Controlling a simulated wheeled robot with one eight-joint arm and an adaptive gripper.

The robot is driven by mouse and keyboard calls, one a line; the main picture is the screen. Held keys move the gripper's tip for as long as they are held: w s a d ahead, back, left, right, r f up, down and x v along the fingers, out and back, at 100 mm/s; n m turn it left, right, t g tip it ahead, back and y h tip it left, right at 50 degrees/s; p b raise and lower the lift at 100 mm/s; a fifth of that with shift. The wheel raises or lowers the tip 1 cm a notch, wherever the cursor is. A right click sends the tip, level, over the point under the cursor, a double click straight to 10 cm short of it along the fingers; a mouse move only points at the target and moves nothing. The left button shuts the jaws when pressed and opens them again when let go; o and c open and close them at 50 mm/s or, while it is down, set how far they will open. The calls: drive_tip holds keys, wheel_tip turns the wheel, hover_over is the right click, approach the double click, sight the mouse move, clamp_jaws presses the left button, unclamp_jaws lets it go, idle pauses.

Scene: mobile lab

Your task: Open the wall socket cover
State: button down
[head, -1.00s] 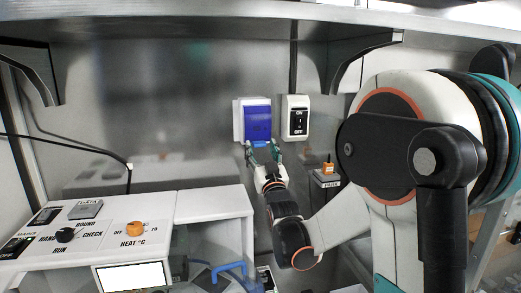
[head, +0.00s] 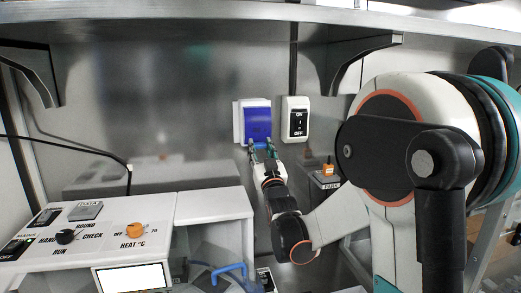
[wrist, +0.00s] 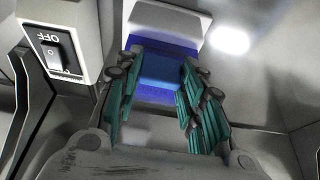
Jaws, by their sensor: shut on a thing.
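The wall socket has a white housing (head: 237,122) and a blue cover (head: 257,120), on the metal back wall. The cover looks closed, its blue face toward me. My gripper (head: 261,148) is at the cover's lower edge, reaching up from below. In the wrist view, the green fingers stand on the left and right of a blue tab (wrist: 160,72) on the cover and are shut on it. The exact contact at the fingertips is partly hidden. The socket inside is hidden behind the cover.
A white ON/OFF switch (head: 296,119) is close to the right of the socket. A shelf (head: 200,20) with brackets runs above. A control panel (head: 110,230) with knobs stands lower left. A small box with an orange knob (head: 327,172) is to the right of my gripper.

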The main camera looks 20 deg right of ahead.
drive_tip(key=s+r+g+y+p, duration=0.1)
drive_tip(key=s+r+g+p, duration=0.2)
drive_tip(key=r+p, duration=0.6)
drive_tip(key=s+a+r+g+p, duration=0.1)
drive_tip(key=s+r+g+p, duration=0.3)
drive_tip(key=p, duration=1)
drive_tip(key=shift+a+r+g+y, duration=0.25)
drive_tip(key=shift+r+g+y, duration=0.15)
drive_tip(key=shift+r+g, duration=1.6)
drive_tip(key=shift+r+t, duration=0.4)
drive_tip(key=shift+r, duration=0.05)
